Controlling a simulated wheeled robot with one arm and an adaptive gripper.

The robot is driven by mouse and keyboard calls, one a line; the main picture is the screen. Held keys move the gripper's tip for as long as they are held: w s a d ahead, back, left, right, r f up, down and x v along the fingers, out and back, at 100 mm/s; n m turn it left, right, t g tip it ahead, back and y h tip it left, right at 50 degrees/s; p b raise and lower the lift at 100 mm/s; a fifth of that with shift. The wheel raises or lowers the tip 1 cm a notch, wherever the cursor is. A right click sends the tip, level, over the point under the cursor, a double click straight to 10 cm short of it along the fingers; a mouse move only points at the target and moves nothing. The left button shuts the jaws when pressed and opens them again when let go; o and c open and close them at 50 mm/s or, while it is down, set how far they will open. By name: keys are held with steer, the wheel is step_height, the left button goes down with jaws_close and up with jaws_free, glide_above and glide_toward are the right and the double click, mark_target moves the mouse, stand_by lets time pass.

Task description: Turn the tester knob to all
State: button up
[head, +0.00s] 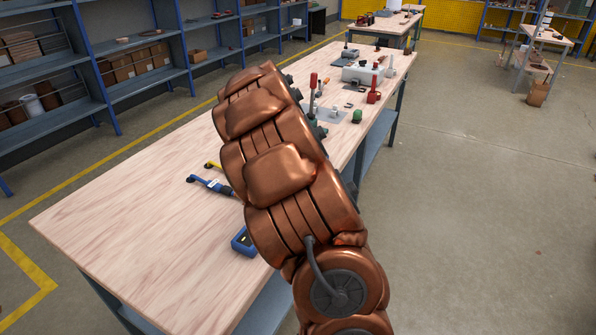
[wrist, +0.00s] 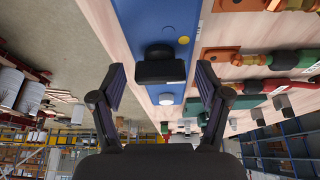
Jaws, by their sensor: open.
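In the wrist view, the blue tester (wrist: 158,20) stretches down from the top edge. It has a black knob (wrist: 160,70), a small yellow button and a round white spot. My gripper (wrist: 161,82) is open, one finger on each side of the knob with a visible gap on both sides. I cannot tell how far the knob lies beyond the fingertips, and its setting is not readable. In the head view, my copper arm hides the gripper. A blue device (head: 242,242) shows beside the arm on the wooden table; I cannot tell whether it is the same tester.
The wooden table (head: 130,225) also bears a blue tool (head: 210,185), a red-handled tool (head: 373,92), a green piece (head: 357,116) and a pale case (head: 362,74). Colored tools lie right of the tester in the wrist view. The table's near left is clear. Shelves stand left.

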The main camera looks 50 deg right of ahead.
steer(key=v, duration=1.2)
stand_by(0.3)
